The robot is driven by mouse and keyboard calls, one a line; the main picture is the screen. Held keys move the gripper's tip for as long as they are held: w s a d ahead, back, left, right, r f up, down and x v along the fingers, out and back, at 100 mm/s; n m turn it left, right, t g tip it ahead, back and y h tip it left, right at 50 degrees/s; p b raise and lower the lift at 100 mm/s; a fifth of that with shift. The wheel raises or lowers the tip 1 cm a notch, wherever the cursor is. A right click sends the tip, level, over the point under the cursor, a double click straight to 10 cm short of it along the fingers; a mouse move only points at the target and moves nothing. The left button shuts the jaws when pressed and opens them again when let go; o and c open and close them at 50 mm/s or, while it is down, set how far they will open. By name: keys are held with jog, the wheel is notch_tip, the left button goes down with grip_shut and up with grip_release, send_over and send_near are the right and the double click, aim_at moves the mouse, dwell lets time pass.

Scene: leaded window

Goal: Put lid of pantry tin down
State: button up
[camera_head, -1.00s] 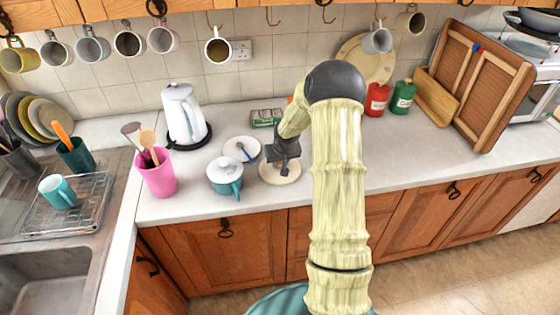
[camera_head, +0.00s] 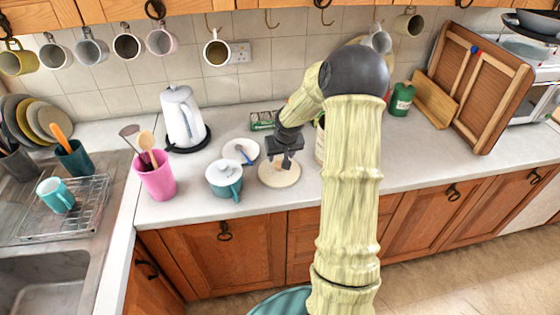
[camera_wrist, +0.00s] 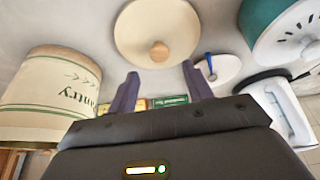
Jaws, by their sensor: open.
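The pantry tin's lid (camera_head: 272,178) is a cream disc lying flat on the counter, right of the teal pot. In the wrist view the lid (camera_wrist: 140,28) shows whole, with a round wooden knob (camera_wrist: 158,51). My gripper (camera_head: 287,162) is just above the lid. In the wrist view my gripper (camera_wrist: 160,72) is open, its two dark fingers apart and empty, with the knob beyond and between the tips. The cream pantry tin (camera_wrist: 45,100), with green lettering, stands beside my gripper; in the head view the tin (camera_head: 320,142) is mostly hidden behind my arm.
The teal pot with white lid (camera_head: 224,178), a small white dish with a blue-handled utensil (camera_head: 240,151), a white kettle (camera_head: 183,118) and a pink utensil pot (camera_head: 155,178) stand to the left. A green canister (camera_head: 402,99) is at right. The front counter at right is clear.

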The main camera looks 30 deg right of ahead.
jog(key=v, duration=0.5)
dwell(0.4)
jog(key=s+a+r+n+g, duration=0.1)
jog(key=s+a, duration=0.7)
jog(key=s, duration=0.3)
jog(key=s+a+r+n+y, duration=0.1)
jog(key=s+a+r, duration=0.1)
jog(key=s+a, duration=0.6)
jog(key=s, duration=0.3)
jog(key=shift+a+g, duration=0.4)
